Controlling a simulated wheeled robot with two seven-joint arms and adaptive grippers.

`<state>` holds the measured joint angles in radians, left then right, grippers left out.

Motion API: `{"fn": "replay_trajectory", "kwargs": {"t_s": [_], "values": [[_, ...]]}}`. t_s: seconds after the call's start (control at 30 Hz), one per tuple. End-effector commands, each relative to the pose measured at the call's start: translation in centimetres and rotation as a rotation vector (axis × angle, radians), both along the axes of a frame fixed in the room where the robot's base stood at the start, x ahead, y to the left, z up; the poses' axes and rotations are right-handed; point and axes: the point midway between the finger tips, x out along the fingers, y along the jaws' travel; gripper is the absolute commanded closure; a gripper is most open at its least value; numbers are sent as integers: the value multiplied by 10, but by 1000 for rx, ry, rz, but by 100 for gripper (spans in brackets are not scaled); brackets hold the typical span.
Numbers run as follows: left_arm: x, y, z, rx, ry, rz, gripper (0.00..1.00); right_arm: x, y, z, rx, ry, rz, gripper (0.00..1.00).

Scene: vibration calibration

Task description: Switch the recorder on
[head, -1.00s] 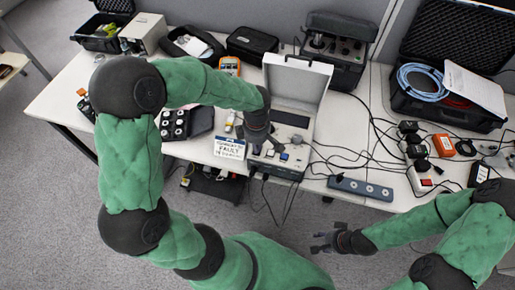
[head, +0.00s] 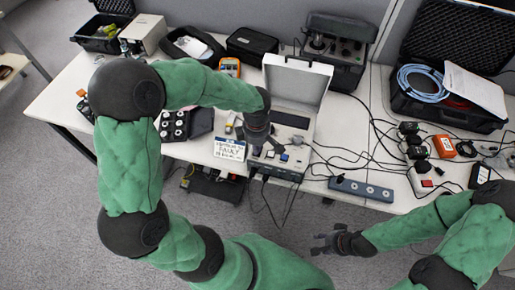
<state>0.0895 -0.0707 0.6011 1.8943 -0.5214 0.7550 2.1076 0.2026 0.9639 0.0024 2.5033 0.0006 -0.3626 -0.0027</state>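The recorder appears to be the grey case with an open white lid (head: 298,80) and a control panel (head: 294,118), in the middle of the table. My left gripper (head: 268,150) points down over the front left part of its panel, with its fingers at or just above the surface. I cannot tell whether they touch it, and the panel under them is partly hidden. The fingers look spread and hold nothing visible. My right gripper (head: 318,244) is in front of the table, over the floor, with fingers apart and empty.
Open black cases stand at the back. A box of white knobs (head: 174,125) sits to the left.

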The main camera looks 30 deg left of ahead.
Motion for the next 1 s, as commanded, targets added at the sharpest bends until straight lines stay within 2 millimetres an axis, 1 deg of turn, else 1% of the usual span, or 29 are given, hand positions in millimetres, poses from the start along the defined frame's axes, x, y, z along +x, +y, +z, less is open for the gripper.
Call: {"fn": "replay_trajectory", "kwargs": {"t_s": [0.03,0.1,0.8,0.9,1.0], "values": [[0,0,6,0,-2,0,100,0,0,4,0,0,0,60],[0,0,11,0,-1,0,100,0,0,8,0,0,0,60],[0,0,59,0,-1,1,100,0,0,38,0,0,0,60],[0,0,63,0,-1,1,100,0,0,40,0,0,0,60],[0,0,63,0,-1,0,100,0,0,40,0,0,0,60]]}}
